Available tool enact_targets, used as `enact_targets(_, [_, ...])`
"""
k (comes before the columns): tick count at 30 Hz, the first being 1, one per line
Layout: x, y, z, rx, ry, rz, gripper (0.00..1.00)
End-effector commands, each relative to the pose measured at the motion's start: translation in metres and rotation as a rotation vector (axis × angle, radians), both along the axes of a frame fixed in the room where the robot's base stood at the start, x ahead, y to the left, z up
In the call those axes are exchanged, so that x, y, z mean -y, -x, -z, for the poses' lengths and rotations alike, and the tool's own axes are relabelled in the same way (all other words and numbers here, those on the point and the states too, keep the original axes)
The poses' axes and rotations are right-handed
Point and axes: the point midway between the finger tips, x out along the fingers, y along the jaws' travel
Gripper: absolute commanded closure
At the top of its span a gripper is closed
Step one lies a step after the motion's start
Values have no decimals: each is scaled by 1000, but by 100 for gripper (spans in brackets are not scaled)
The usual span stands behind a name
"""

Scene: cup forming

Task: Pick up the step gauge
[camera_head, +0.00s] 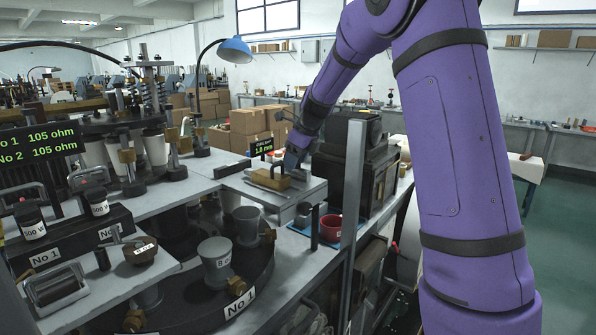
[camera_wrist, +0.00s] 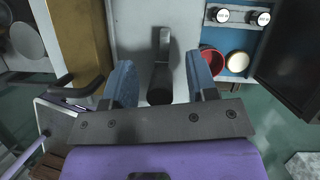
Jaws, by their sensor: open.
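A narrow dark grey stepped metal bar (camera_wrist: 161,62), which looks like the step gauge, lies on a pale grey plate (camera_wrist: 135,25). It runs lengthwise between the two blue fingers of my gripper (camera_wrist: 159,68). The fingers are apart, with a gap on each side of the bar. In the head view my gripper (camera_head: 293,160) is low over the far side of the plate (camera_head: 311,189), behind a brass block (camera_head: 268,179). I cannot pick out the bar there. The wrist view does not show the exact height of the fingertips above the plate.
A brass piece (camera_wrist: 88,38) stands left of the fingers. A red cup (camera_wrist: 211,62) and a round tan-topped container (camera_wrist: 237,63) are close to the right finger. Two labelled knobs or weights (camera_wrist: 240,17) sit beyond them. A small green-lit display (camera_head: 262,147) stands behind the plate.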

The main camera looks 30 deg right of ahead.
Motion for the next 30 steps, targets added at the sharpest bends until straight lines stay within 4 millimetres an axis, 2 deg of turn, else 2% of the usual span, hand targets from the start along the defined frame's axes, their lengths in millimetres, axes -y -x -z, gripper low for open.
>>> enact_targets(2, [0, 0, 0, 0, 0, 0, 47])
enact_targets(6, [0, 0, 0, 0, 0, 0, 79])
enact_targets(9, [0, 0, 0, 0, 0, 0, 100])
enact_targets(20, [0, 0, -3, 2, 1, -1, 100])
enact_targets(30, [-1, 0, -33, 3, 0, -1, 100])
